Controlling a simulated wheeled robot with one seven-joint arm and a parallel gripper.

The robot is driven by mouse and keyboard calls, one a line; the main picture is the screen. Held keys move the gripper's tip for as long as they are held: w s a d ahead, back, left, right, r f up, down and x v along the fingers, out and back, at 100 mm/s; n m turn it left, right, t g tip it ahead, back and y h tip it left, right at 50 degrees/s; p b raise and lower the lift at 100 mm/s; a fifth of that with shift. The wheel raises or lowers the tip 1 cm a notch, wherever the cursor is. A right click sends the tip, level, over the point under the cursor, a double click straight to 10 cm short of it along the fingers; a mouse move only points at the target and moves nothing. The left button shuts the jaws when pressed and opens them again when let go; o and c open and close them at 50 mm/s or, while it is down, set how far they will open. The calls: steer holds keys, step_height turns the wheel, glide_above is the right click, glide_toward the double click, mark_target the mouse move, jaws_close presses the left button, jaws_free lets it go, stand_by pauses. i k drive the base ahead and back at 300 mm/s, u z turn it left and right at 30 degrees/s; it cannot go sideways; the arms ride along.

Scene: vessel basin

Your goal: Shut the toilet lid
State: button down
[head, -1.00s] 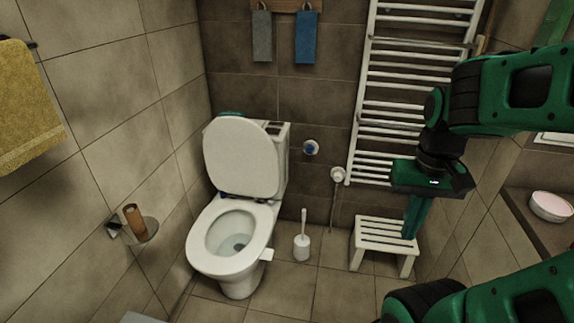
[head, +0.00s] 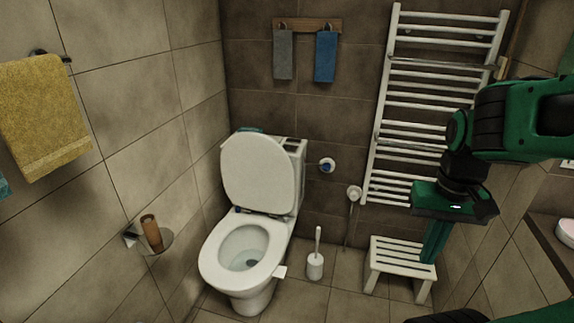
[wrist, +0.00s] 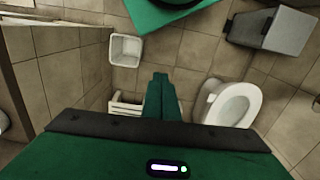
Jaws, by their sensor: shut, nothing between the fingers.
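The white toilet (head: 240,284) stands against the back wall in the head view. Its lid (head: 260,173) is raised and leans back toward the cistern. The seat (head: 212,262) is down and the bowl is open. The toilet also shows at the right of the wrist view (wrist: 233,104). My gripper (head: 432,258) is to the right of the toilet, well apart from it, pointing down in front of the stool. In the wrist view my gripper (wrist: 161,78) has its fingers together with nothing between them.
A white slatted stool (head: 400,254) stands on the floor near my gripper. A toilet brush (head: 315,266) stands between stool and toilet. A paper holder (head: 152,236) is on the left wall. A white towel radiator (head: 412,125) is behind my arm. The floor before the toilet looks clear.

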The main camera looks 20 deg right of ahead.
mark_target(257, 174)
steer(key=u, duration=0.05)
steer(key=k, duration=0.65)
steer(key=u, duration=0.05)
steer(key=i, duration=2.2)
steer(key=z, duration=0.1)
